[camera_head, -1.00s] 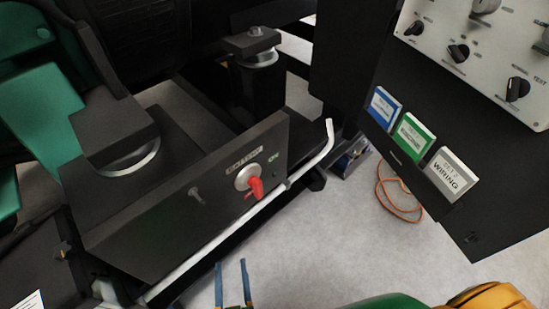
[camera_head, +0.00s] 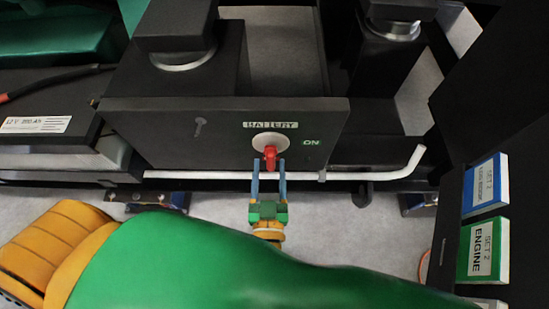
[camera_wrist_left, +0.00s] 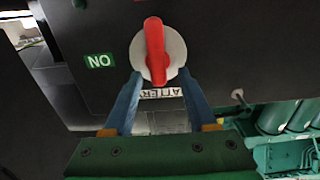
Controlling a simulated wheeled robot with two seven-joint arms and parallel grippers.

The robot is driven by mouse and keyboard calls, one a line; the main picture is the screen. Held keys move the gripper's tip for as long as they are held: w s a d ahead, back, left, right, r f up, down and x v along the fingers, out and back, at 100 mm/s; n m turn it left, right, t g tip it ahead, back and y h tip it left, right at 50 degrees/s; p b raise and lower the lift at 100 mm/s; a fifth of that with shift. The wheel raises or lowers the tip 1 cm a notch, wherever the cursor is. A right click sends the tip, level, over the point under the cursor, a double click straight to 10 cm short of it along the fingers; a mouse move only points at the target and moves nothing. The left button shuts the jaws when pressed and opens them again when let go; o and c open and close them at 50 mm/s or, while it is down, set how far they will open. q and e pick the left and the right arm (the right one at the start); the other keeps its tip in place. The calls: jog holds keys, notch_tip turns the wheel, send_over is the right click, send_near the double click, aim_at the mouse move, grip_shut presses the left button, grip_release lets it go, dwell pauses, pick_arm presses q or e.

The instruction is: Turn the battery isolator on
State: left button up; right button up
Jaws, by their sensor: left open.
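The battery isolator is a red handle (camera_head: 270,156) on a pale round plate (camera_head: 263,142), set in a black panel (camera_head: 180,130) with a "BATTERY" label above it. A green "ON" mark (camera_head: 311,142) is to its right. In the head view the handle points down toward me, not at the mark. My left gripper (camera_head: 269,170) is open, its two blue fingers just below the handle. In the left wrist view the fingertips (camera_wrist_left: 160,80) lie on either side of the red handle (camera_wrist_left: 155,50); contact cannot be told. My right gripper is not in view.
A white bar (camera_head: 380,175) runs along the panel's lower front, close to my fingers. A battery (camera_head: 40,125) with a cable is at the left. Blue and green binders (camera_head: 483,248) stand at the right. Grey floor shows below.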

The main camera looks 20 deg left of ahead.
pick_arm(q)
jog(key=shift+x, duration=1.1)
jog(key=shift+d, duration=0.15)
grip_shut()
jog(key=n, duration=0.8)
jog(key=shift+s+a+f+n, duration=0.1)
jog(key=shift+a+f+n, duration=0.1)
jog(key=shift+a+n, duration=0.1)
jog(key=n, duration=0.4)
jog(key=shift+f+n+b, duration=0.15)
jog(key=shift+n+b, duration=0.15)
jog(key=shift+b, duration=0.1)
jog(key=shift+a+f+n+b, duration=0.15)
jog(key=shift+n+b, duration=0.4)
jog(key=shift+n, duration=1.75)
